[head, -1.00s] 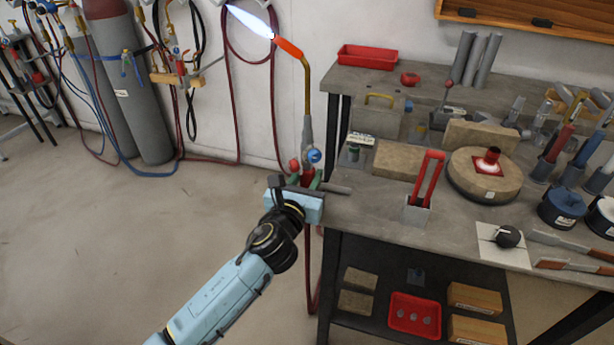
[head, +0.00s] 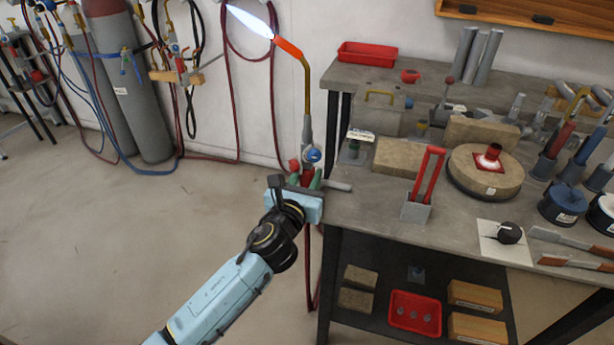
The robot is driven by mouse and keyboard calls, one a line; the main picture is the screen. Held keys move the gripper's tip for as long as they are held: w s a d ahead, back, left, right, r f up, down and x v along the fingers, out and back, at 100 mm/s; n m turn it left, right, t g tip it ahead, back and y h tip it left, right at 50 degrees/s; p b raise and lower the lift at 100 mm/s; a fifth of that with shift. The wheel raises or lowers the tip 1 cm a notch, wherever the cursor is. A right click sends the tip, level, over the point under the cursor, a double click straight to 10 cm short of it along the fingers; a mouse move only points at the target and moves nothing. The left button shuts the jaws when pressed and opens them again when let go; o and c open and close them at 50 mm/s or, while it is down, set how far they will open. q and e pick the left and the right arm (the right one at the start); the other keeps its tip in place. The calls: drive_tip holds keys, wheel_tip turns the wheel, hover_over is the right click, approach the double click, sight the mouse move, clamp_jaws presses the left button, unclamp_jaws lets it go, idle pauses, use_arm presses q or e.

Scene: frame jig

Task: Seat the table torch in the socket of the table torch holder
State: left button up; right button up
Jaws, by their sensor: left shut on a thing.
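The torch (head: 306,95) stands nearly upright in my left gripper (head: 299,190), its bent brass neck and orange tip pointing up left with a lit pale flame. My left gripper is shut on its lower body, below the red and blue knobs, at the bench's left edge. A grey block with a tall red fork (head: 417,207) stands on the bench to its right. I cannot tell for sure which of these is the torch holder. My right gripper is not in view.
The workbench (head: 375,215) holds firebricks (head: 402,157), a round brick (head: 485,178) with a glowing red piece, and several tools in stands at right. A red hose hangs below my left gripper. Gas cylinders (head: 137,105) stand at the far left wall. The floor left is clear.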

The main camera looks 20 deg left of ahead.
use_arm(q)
drive_tip(key=shift+f+b, duration=0.45)
drive_tip(key=shift+f, duration=0.05)
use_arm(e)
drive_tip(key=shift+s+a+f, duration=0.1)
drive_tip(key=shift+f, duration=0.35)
use_arm(q)
drive_tip(key=o, duration=1.1)
drive_tip(key=shift+o, duration=0.2)
drive_tip(key=shift+f, duration=0.2)
drive_tip(key=shift+r, duration=0.1)
drive_tip(key=s+p, duration=0.1)
drive_tip(key=s, duration=1.2)
drive_tip(key=shift+s+a, duration=0.2)
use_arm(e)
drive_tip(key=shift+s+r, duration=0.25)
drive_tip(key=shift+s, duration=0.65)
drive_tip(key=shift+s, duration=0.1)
